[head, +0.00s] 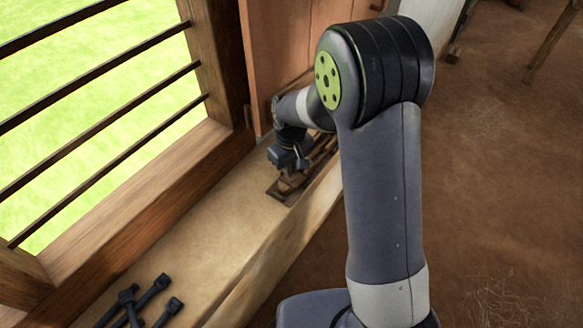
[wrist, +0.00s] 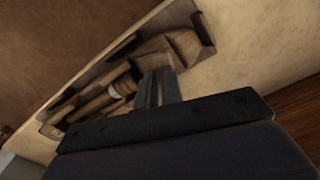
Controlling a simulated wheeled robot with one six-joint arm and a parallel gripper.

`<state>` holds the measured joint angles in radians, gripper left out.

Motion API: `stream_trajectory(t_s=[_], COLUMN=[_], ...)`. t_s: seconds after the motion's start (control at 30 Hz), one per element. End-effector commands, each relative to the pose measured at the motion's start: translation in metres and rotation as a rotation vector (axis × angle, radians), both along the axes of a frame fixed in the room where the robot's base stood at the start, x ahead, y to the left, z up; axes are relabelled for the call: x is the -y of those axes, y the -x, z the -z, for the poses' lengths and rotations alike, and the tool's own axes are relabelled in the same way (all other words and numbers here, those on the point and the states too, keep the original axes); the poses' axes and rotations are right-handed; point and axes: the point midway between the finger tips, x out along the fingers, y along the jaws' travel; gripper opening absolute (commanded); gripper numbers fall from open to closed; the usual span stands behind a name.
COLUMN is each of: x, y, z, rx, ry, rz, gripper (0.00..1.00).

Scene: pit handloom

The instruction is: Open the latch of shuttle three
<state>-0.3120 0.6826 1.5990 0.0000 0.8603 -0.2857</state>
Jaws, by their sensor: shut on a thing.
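A long brown wooden shuttle (wrist: 122,86), with a pale band near its middle, lies in a dark-edged wooden tray (wrist: 209,30) in the wrist view. In the head view the tray (head: 281,193) rests on the ledge, partly covered by my arm. My gripper (head: 289,163) points down over the tray. In the wrist view its narrow fingers (wrist: 158,88) are close together at the shuttle's end, shut on part of it. The latch cannot be made out, and the exact spot gripped is hidden by the fingers. I cannot read a shuttle number.
The tray stands on a pale ledge (head: 195,232) beside a barred window (head: 100,110). An orange-brown wooden shutter (head: 285,40) rises just behind my gripper. Several dark rod-like tools (head: 140,300) lie at the ledge's near end. The ledge between is clear. Brown floor (head: 500,170) lies right.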

Motion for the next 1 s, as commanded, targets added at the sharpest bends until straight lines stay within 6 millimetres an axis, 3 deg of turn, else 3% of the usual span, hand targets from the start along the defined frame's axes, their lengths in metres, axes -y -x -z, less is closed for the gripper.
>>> stream_trajectory(t_s=[0.43,1.0], x=[-0.0012,-0.0015], y=[0.0008,0.001], z=[-0.0002,-0.0003], rx=[0.001,0.001], ry=[-0.001,-0.001], rz=[-0.27,-0.327], gripper=[0.0,0.0])
